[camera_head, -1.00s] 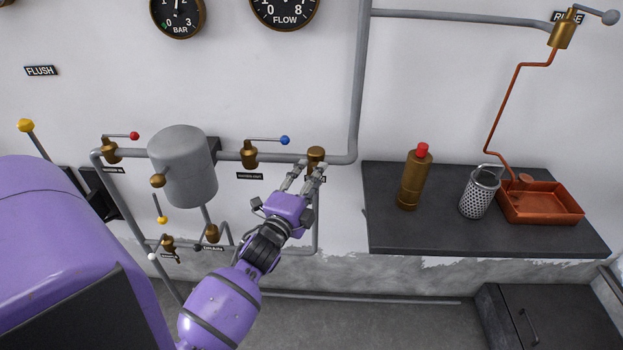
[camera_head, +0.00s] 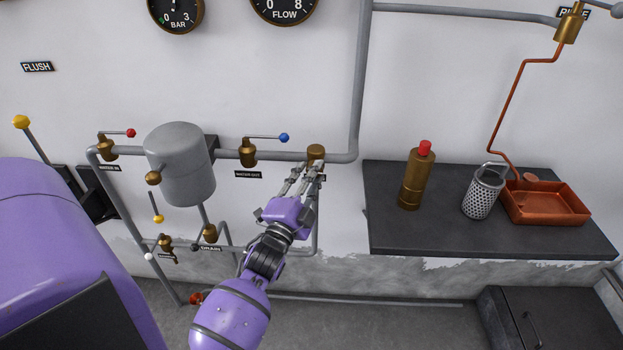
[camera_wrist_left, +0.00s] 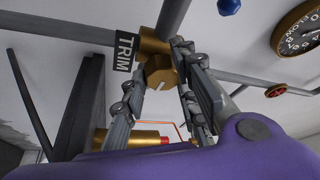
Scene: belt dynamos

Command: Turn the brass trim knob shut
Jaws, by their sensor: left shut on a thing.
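The brass trim knob (camera_head: 315,153) sits on the grey pipe right of the blue-tipped valve. In the left wrist view the knob (camera_wrist_left: 160,76) has a faceted face with a pale line, beside a black TRIM label (camera_wrist_left: 125,52). My left gripper (camera_head: 306,172) reaches up to it from below, its fingers on either side of the knob. In the wrist view the left gripper's fingers (camera_wrist_left: 158,90) flank the knob and are shut on it. My right gripper is not in view.
A blue-tipped valve (camera_head: 249,151) and a grey canister (camera_head: 180,165) are to the left. A dark shelf (camera_head: 400,240) at the right holds a brass bottle (camera_head: 416,176), a perforated cup (camera_head: 482,192) and a copper tray (camera_head: 560,218).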

